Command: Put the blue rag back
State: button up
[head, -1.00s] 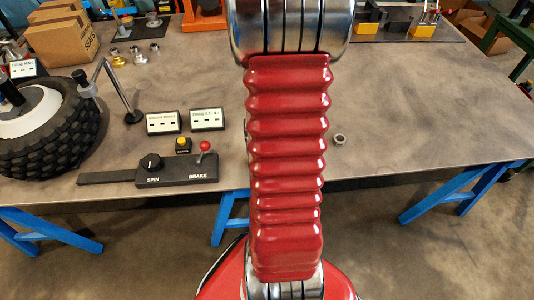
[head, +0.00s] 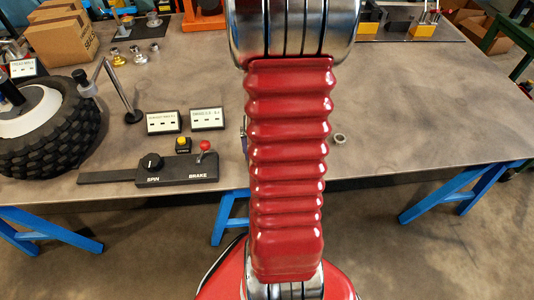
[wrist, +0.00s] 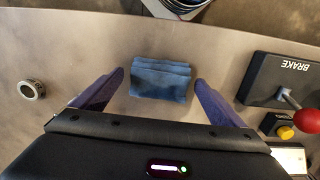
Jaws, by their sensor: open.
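The blue rag (wrist: 160,79) lies folded in a small stack on the bare metal tabletop in the wrist view. My gripper (wrist: 159,77) is open, with one purple finger to the left of the rag and the other to its right. There is a gap between each finger and the rag, and the jaws hold nothing. The height of the fingertips above the table is hard to tell. In the head view my red arm hides the rag and nearly all of my gripper.
Right of the rag in the wrist view is a control panel (wrist: 275,80) with a red-knobbed brake lever (wrist: 312,96) and a yellow button (wrist: 285,132). A metal ring (wrist: 31,89) lies to the left. A tyre (head: 50,130) stands at the head view's left.

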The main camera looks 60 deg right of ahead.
notch_tip(320, 180, up, 11)
dwell(0.5)
jog(key=shift+w+a, duration=0.1)
dwell(0.6)
jog(key=w+a+r+n+t, duration=0.1)
jog(key=a+r+n+t, duration=0.1)
jog(key=a, duration=0.8)
jog(key=a+r+n+t, duration=0.2)
jog(key=a+r+n, duration=0.2)
jog(key=a+r, duration=0.3)
jog(key=w+a+r+n+t, duration=0.1)
jog(key=a+r+n, duration=0.3)
jog(key=a, duration=1)
jog(key=shift+w+r+t, duration=0.25)
jog(key=shift+w+t, duration=0.1)
jog(key=shift+t, duration=0.05)
